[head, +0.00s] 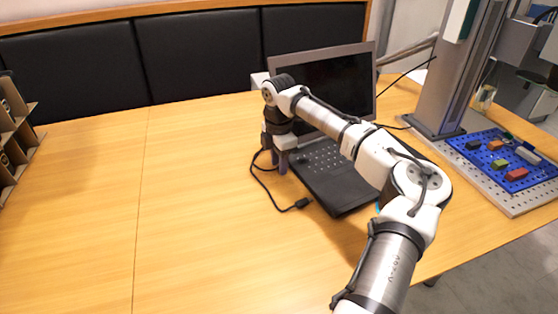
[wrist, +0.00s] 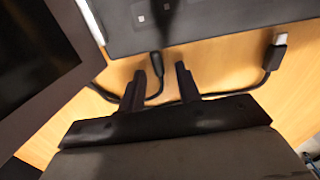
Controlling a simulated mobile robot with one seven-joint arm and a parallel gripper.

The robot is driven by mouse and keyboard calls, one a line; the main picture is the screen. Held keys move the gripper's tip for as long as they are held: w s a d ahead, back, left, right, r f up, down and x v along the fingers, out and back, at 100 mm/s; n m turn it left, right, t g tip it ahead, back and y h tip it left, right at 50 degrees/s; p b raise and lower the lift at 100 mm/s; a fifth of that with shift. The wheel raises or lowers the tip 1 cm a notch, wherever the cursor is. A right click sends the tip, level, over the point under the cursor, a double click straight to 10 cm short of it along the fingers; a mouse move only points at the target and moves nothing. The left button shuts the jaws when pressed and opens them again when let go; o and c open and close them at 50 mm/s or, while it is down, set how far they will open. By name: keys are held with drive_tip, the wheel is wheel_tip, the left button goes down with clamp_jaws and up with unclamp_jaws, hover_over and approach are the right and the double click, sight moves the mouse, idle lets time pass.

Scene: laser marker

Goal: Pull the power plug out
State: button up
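The laptop (head: 345,180) stands open on the table, its screen tilted back. In the wrist view its base (wrist: 215,18) fills the top and its dark screen is at the left. A black power plug (wrist: 157,66) sits at the base's side edge, its tip at the laptop, and its cord bends away below. My gripper (wrist: 160,70) is open, with one finger on each side of the plug and a visible gap to both. In the head view my gripper (head: 280,158) points down beside the laptop's left edge, and the plug is hidden there.
A loose black cable with a USB-like connector (head: 302,203) lies on the table in front of my gripper. The laser marker (head: 455,75) and a blue board with small blocks (head: 505,160) stand at the right. A brown rack (head: 12,130) is far left. The table's left half is clear.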

drive_tip(key=shift+c, duration=0.3)
clamp_jaws()
drive_tip(key=shift+s+a+r+p, duration=0.1)
drive_tip(key=shift+s+a+p, duration=0.15)
drive_tip(key=shift+a+p, duration=0.2)
drive_tip(key=shift+s+a+p, duration=0.2)
drive_tip(key=shift+a+p, duration=0.25)
drive_tip(key=shift+s+a, duration=0.15)
drive_tip(key=shift+a, duration=0.1)
drive_tip(key=shift+o, duration=0.3)
unclamp_jaws()
